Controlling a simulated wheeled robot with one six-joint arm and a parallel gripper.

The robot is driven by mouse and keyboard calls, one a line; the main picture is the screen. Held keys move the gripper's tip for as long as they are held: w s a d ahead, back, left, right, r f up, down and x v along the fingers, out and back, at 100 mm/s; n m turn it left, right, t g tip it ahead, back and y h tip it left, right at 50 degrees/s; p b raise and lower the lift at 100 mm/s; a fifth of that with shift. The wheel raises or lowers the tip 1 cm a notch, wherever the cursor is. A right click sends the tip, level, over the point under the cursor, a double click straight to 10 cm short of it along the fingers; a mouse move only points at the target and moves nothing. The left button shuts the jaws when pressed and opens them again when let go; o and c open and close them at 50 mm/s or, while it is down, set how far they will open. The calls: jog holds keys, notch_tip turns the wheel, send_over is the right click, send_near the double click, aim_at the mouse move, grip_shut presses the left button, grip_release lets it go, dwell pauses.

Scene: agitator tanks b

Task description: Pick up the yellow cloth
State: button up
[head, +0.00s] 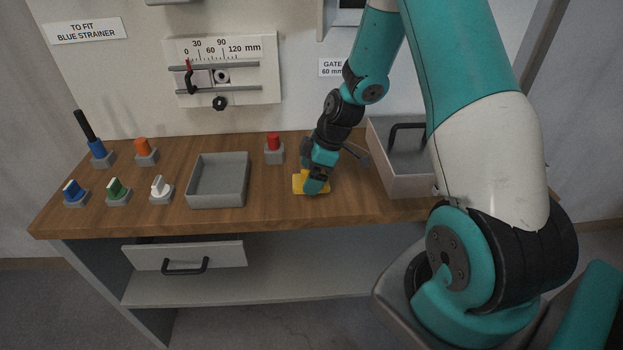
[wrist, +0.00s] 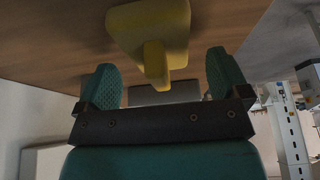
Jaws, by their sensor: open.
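The yellow cloth (head: 298,184) lies on the wooden bench top, right of the grey tray, partly hidden behind my gripper in the head view. In the wrist view the yellow cloth (wrist: 150,28) shows as a flat piece with a raised ridge in its middle. My gripper (head: 314,190) is at the cloth, and in the wrist view my gripper (wrist: 165,80) is open, with one finger on each side of the ridge. Gaps show between the ridge and both fingers.
An empty grey tray (head: 218,199) stands left of the cloth. A red-topped knob (head: 274,150) is just behind it. A larger grey bin (head: 402,182) with a black handle stands close on the right. Several coloured knobs line the bench's left end.

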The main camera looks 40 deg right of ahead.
jog(key=shift+x, duration=0.75)
jog(key=c, duration=1)
notch_tip(320, 180, up, 10)
jog(key=shift+r+b, duration=0.1)
jog(key=shift+b, duration=0.3)
